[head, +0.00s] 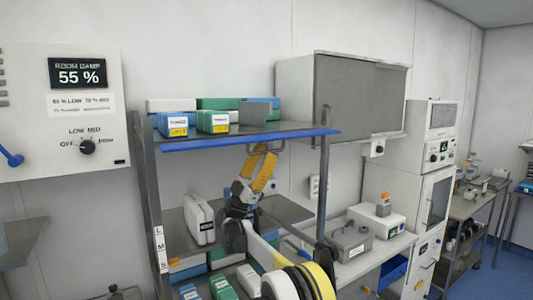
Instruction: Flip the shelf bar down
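The shelf bar (215,141) is a long blue strip along the front edge of the upper shelf, running between the two grey posts. My arm rises from the bottom of the view in white, black and yellow links. My gripper (266,147) is at its top, just below the right half of the bar. Its grey fingers look spread apart with nothing between them. Whether a finger touches the bar cannot be told from this view.
Several teal, blue and white boxes (213,121) stand on the upper shelf behind the bar. The lower shelf holds a white case (200,220) and more boxes. The right post (323,185) stands beside my arm. A wall cabinet (360,95) hangs behind.

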